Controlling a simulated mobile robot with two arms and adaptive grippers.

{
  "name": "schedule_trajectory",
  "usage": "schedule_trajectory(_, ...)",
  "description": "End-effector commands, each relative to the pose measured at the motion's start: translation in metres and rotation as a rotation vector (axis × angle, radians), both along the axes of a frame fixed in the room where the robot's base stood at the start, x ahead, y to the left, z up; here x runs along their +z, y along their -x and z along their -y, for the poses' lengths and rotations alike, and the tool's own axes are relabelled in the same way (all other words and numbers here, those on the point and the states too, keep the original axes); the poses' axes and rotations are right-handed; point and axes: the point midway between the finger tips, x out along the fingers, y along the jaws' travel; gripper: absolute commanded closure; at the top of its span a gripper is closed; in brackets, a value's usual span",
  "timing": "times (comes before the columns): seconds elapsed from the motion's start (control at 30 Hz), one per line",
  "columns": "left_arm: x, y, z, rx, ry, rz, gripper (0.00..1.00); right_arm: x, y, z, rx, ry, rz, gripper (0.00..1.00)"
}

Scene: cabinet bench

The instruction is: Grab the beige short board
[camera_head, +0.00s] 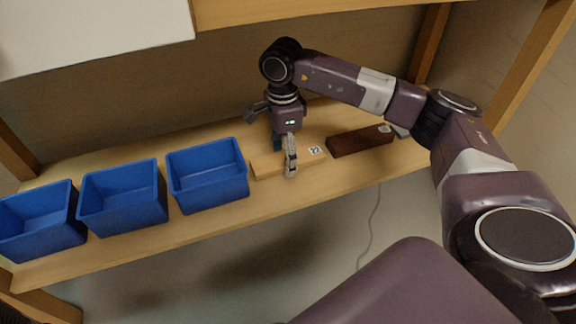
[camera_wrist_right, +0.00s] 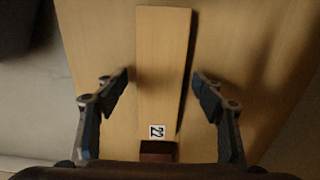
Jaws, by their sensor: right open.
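The beige short board (camera_head: 266,165) lies flat on the wooden shelf, right of the blue bins, with a white tag marked 22 at its right end. It also shows in the right wrist view (camera_wrist_right: 161,70), running lengthwise between the fingers. My right gripper (camera_head: 284,148) is open above the board and hides part of its middle in the head view. In the right wrist view my right gripper's fingers (camera_wrist_right: 161,82) stand on either side of the board with a gap on each side. My left gripper is not in view.
A dark brown board (camera_head: 358,141) with a tag lies just right of the beige board; its end shows in the wrist view (camera_wrist_right: 158,147). Three blue bins (camera_head: 207,198) stand in a row to the left. An upper shelf (camera_head: 262,10) overhangs the wooden shelf (camera_head: 215,219).

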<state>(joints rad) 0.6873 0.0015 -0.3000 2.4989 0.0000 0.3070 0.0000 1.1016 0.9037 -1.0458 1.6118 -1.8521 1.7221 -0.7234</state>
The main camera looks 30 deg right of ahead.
Motion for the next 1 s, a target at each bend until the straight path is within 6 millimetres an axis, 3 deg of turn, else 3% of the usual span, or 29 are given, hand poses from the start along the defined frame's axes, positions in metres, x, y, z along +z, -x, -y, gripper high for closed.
schedule_trajectory(0.3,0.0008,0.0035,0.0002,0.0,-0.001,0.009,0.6,-0.0028,0.0001,-0.0002,0.001,0.0,-0.001,0.38)
schedule_trajectory(0.73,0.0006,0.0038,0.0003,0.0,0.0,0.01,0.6,-0.0028,0.0001,-0.0003,0.001,0.0,-0.001,0.85)
schedule_trajectory(1.0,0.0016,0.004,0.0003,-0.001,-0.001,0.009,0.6,-0.0012,-0.0001,-0.0004,0.001,-0.001,0.0,0.85)
